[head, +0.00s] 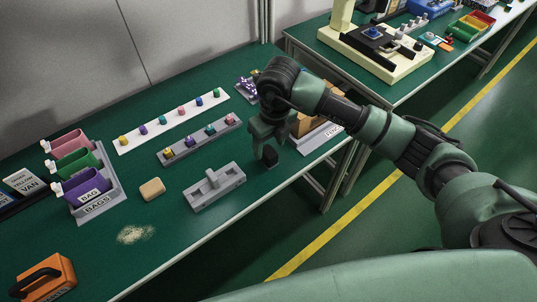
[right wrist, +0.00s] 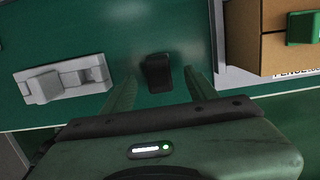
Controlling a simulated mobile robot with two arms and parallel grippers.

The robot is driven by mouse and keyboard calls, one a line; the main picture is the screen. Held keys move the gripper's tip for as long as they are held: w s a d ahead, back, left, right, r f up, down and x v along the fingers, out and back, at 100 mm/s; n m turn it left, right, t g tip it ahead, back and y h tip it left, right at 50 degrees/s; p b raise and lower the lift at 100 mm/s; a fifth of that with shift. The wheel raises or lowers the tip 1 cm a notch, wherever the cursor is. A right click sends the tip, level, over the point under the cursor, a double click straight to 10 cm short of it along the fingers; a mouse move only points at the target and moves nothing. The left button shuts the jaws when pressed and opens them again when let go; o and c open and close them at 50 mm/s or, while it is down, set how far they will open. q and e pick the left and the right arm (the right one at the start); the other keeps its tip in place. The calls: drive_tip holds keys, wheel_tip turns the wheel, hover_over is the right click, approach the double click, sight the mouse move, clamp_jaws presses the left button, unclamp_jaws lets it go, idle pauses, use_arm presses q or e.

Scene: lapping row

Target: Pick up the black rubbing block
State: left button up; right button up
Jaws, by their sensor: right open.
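The black rubbing block (head: 270,157) stands on the green bench top near its front edge, right of a grey fixture. In the right wrist view the block (right wrist: 157,73) shows between and just beyond the two fingers. My right gripper (head: 267,147) is above the block, pointing down, open and empty. In the right wrist view its fingers (right wrist: 160,88) are spread on either side of the block, with a gap on each side. My left gripper is not in view.
The grey fixture (head: 214,187) lies left of the block. A brown box unit (head: 315,133) stands close on the right, partly behind my arm. A sponge-like tan block (head: 152,189), purple bin (head: 86,185) and orange case (head: 45,277) are farther left. Green bench surface between is clear.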

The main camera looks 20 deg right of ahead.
sight(269, 151)
drive_tip(key=shift+w+a+f+p, duration=0.15)
drive_tip(key=shift+f+p, duration=0.25)
drive_tip(key=shift+f, duration=1.85)
clamp_jaws()
drive_tip(key=shift+r, duration=0.1)
wheel_tip(269, 151, up, 20)
drive_tip(key=b, duration=0.2)
